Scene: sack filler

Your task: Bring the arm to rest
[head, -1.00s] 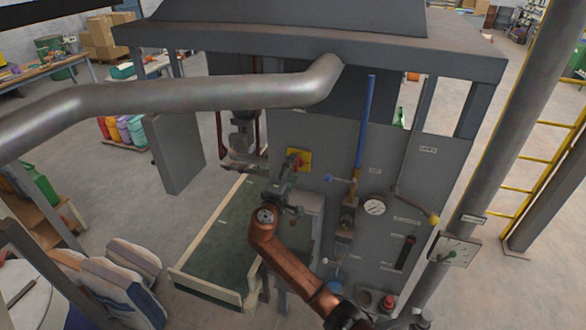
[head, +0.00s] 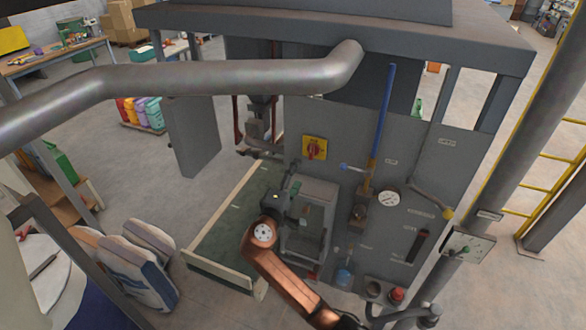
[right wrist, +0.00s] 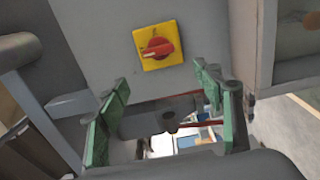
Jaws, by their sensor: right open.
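My right arm, copper-coloured, rises from the bottom of the head view. Its gripper (head: 300,208) is in front of the grey machine (head: 340,125), below and apart from a red rotary switch on a yellow plate (head: 314,148). In the right wrist view the two green-padded fingers (right wrist: 163,105) stand wide apart with nothing between them. The switch (right wrist: 156,46) shows above and beyond them there, its red handle lying roughly crosswise. In the head view the fingertips are small and hard to make out. My left gripper is in neither view.
A thick grey pipe (head: 200,77) crosses the upper left. A green-topped conveyor bed (head: 225,240) runs beside the machine. Filled sacks (head: 130,262) are at lower left. A blue-handled lever (head: 383,110), a gauge (head: 388,199) and a red button (head: 397,294) are on the panel's right.

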